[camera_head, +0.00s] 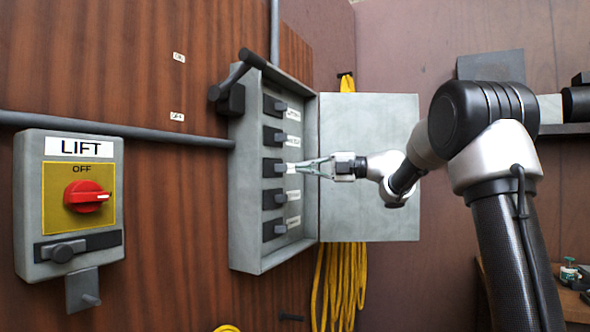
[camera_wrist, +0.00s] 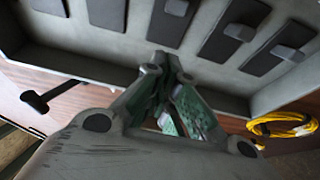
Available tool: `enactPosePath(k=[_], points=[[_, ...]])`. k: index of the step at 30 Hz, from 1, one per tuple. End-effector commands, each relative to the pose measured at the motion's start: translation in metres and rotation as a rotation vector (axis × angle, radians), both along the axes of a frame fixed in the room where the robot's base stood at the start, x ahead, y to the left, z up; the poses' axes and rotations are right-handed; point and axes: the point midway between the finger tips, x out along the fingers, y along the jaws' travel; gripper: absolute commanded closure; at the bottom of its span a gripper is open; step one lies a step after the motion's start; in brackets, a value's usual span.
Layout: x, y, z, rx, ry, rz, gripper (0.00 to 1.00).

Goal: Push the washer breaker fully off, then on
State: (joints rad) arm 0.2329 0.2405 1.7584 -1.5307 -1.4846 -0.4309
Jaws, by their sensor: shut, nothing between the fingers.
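The grey breaker box (camera_head: 240,205) is open on the wood wall. Inside is a column of several black breakers with grey levers and small white labels. The labels are too small to read, so I cannot tell which breaker is the washer's. My gripper (camera_head: 299,166) is shut and empty, with its tips at the middle breaker (camera_head: 270,168), by its lever and label. In the wrist view, my gripper (camera_wrist: 168,62) points at the row of breakers, just below the middle breaker (camera_wrist: 170,18). I cannot tell whether the tips touch the lever.
The box door (camera_head: 370,165) stands open to the right, behind my wrist. Yellow cable (camera_head: 342,285) hangs below it and also shows in the wrist view (camera_wrist: 282,124). A LIFT switch box (camera_head: 70,205) with a red knob at OFF is on the wall at left.

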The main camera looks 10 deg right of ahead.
Motion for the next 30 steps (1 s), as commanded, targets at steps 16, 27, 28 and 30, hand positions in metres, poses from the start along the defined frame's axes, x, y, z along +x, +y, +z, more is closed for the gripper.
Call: enactPosePath(k=[16,27,28,30], points=[[0.002,-0.056,-0.001,-0.001,0.001,0.000,1.00],[0.002,-0.056,-0.001,-0.001,0.001,0.000,1.00],[0.002,-0.056,-0.001,0.000,0.003,0.000,1.00],[0.007,-0.058,-0.003,-0.003,0.021,-0.023,1.00]])
